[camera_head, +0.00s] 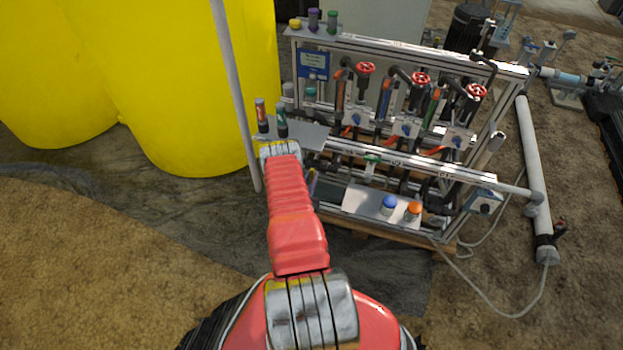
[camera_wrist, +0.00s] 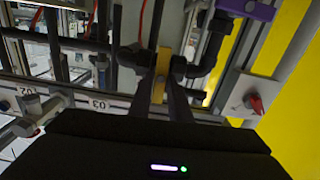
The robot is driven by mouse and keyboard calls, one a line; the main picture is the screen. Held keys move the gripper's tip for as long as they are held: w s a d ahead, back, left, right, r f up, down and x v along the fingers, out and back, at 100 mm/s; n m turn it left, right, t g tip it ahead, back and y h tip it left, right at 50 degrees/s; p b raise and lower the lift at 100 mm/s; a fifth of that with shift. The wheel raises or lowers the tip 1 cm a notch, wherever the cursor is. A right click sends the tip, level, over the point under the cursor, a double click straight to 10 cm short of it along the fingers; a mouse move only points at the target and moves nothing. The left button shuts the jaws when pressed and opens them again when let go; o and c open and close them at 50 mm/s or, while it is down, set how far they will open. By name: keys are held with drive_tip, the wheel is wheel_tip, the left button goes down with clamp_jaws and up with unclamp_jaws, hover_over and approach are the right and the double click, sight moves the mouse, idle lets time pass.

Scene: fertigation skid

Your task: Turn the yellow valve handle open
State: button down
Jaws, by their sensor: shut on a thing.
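The yellow valve handle (camera_wrist: 163,58) shows in the wrist view as a narrow upright yellow bar near the top middle. My gripper (camera_wrist: 163,72) has its two dark fingers on either side of the handle, shut on it. The fingers partly cover the handle, and its valve body is hard to make out among dark pipes. In the head view my red arm reaches toward the left end of the skid (camera_head: 425,165). My gripper and the yellow handle are hidden there behind the arm.
Large yellow tanks (camera_head: 190,80) stand left of the skid, with a grey upright pipe (camera_head: 236,95) close beside my arm. Red handwheels (camera_head: 420,79) top the skid's pipes. In the wrist view, a red knob (camera_wrist: 255,103) on a grey box is at right.

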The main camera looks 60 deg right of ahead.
drive_tip(key=shift+w+a+n, duration=0.1)
drive_tip(key=shift+n, duration=0.2)
drive_tip(key=n, duration=0.3)
drive_tip(key=shift+w+n, duration=0.15)
drive_tip(key=shift+n, duration=0.15)
drive_tip(key=n, duration=0.9)
drive_tip(key=f+n, duration=0.1)
drive_tip(key=n, duration=0.3)
drive_tip(key=shift+w+a, duration=0.15)
drive_tip(key=shift+w, duration=0.2)
drive_tip(key=shift+f+n, duration=0.1)
drive_tip(key=shift+n, duration=0.3)
drive_tip(key=c, duration=2)
unclamp_jaws()
drive_tip(key=shift+o, duration=1.4)
drive_tip(key=shift+s, duration=0.1)
